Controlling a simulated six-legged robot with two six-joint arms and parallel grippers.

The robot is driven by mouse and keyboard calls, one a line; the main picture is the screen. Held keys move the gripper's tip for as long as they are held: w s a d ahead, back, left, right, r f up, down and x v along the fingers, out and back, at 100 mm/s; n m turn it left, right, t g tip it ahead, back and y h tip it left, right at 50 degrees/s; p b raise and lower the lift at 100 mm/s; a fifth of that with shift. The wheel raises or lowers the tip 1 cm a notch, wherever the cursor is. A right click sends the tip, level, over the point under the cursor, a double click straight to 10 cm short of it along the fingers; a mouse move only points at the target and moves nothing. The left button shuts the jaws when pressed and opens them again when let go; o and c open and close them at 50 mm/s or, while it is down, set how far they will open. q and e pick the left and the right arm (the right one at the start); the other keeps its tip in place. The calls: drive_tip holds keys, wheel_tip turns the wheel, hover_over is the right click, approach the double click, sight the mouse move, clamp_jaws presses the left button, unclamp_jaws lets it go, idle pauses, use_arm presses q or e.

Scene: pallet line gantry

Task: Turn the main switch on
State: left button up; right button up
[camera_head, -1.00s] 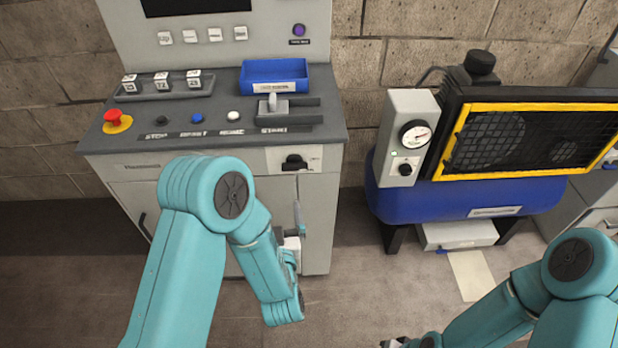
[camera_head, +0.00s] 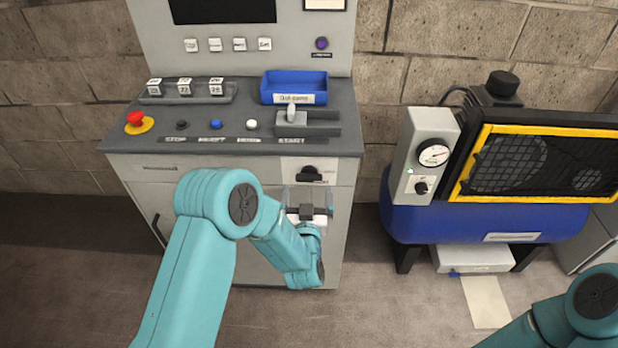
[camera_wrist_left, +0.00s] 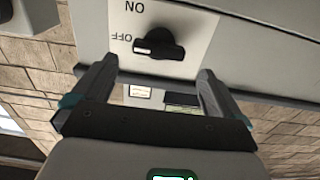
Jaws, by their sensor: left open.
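The main switch (camera_head: 310,174) is a black rotary knob on a white plate on the front of the grey control cabinet. In the left wrist view the knob (camera_wrist_left: 160,44) appears with upside-down ON and OFF labels. Its grip lies roughly level, with a pale mark at the end near OFF. My left gripper (camera_head: 309,196) is just below the knob in the head view, facing the cabinet. In the left wrist view its fingers (camera_wrist_left: 157,70) are wide apart and empty, either side of the knob's line, apart from it. My right gripper is out of view.
The cabinet top holds a red stop button (camera_head: 137,121), several small buttons, a grey lever (camera_head: 292,114) and a blue tray (camera_head: 294,99). A blue compressor (camera_head: 470,220) with a yellow-framed grille stands to the right. Open floor lies between it and the cabinet.

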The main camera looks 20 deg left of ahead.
sight(309, 180)
use_arm(q)
drive_tip(key=x, duration=0.4)
drive_tip(key=shift+w+d, duration=0.1)
drive_tip(key=shift+d, duration=0.05)
drive_tip(key=shift+w, duration=0.4)
drive_tip(key=c, duration=1)
